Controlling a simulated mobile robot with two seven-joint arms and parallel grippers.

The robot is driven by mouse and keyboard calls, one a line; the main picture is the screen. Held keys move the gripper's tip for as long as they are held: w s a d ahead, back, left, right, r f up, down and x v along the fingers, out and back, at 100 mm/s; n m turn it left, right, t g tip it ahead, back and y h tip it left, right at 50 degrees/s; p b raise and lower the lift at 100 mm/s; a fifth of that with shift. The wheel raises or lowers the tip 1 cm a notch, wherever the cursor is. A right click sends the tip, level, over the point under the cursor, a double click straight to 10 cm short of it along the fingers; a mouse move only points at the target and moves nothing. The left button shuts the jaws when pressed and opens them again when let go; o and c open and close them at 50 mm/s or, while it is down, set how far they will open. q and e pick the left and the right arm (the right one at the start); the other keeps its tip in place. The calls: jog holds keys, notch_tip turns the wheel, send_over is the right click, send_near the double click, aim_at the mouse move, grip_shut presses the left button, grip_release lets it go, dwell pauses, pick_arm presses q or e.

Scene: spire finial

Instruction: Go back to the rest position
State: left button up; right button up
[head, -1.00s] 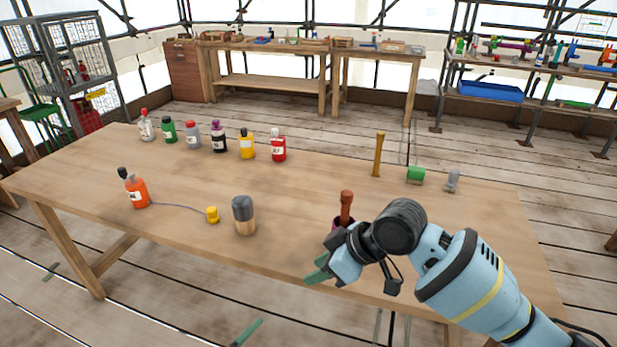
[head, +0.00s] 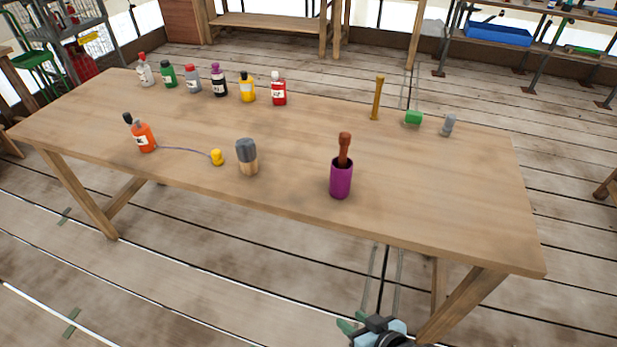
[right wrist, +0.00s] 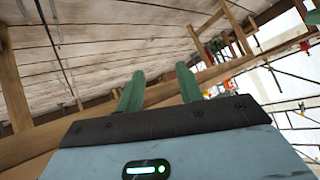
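My right gripper (head: 350,327) is at the bottom edge of the head view, low in front of the table and apart from it. In the right wrist view its two green fingers (right wrist: 159,82) stand apart with nothing between them. My left gripper is not in view. A purple cup (head: 341,179) stands upright near the table's front edge, with a brown-handled tool (head: 344,150) standing in it.
On the wooden table (head: 440,190) are an orange bottle (head: 144,137), a yellow piece (head: 217,157), a grey-topped wooden block (head: 247,156), a row of several bottles (head: 219,82), a yellow-brown post (head: 377,98), a green piece (head: 413,118) and a grey piece (head: 449,125).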

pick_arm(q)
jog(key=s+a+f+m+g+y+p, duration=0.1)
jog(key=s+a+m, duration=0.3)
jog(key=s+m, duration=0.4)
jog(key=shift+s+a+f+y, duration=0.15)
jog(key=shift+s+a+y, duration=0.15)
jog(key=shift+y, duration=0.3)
pick_arm(e)
jog(key=s+d+f+h, duration=0.1)
jog(key=s+d+h, duration=0.1)
jog(key=s+d, duration=0.3)
jog(key=s+d+f+m+h, duration=0.1)
jog(key=s+d, duration=0.4)
jog(key=s, duration=0.7)
jog(key=shift+f+m+h, duration=0.3)
jog(key=shift+f+h, duration=0.1)
jog(key=shift+f, duration=0.35)
